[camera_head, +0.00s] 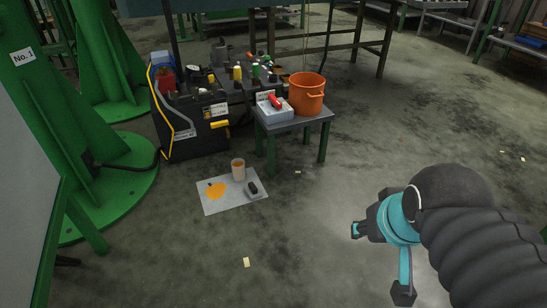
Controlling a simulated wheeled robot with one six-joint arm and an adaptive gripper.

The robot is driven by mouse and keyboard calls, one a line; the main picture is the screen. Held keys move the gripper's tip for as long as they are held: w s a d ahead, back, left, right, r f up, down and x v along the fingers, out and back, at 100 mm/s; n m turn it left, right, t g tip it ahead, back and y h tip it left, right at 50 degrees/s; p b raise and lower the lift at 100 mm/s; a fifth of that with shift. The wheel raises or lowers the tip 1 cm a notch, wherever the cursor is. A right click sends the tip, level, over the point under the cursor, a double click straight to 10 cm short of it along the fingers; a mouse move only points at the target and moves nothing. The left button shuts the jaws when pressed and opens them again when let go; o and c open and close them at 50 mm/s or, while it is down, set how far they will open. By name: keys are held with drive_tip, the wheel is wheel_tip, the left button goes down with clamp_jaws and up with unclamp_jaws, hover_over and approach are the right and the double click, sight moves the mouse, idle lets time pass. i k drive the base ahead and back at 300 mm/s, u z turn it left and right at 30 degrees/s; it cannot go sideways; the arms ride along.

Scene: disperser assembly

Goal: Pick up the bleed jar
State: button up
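A small pale jar with an orange-brown top (238,174), which looks like the bleed jar, stands upright on a light sheet (222,203) on the floor. An orange-yellow patch and a small black object (252,188) are on the same sheet. My gripper (381,261) is at the lower right, well to the right of the jar. Its two black-tipped fingers are spread wide, with nothing visible between them. The jar is not hidden by anything.
A small table (290,124) behind the sheet holds an orange bucket (306,95) and a grey box with a red item. A black machine (190,130) with hoses stands behind left. Green columns (70,110) stand at the left. Floor between gripper and sheet is clear.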

sight(238, 168)
drive_tip(key=i, duration=0.85)
drive_tip(key=u, duration=1)
drive_tip(key=i, duration=0.75)
drive_tip(key=u, duration=0.9)
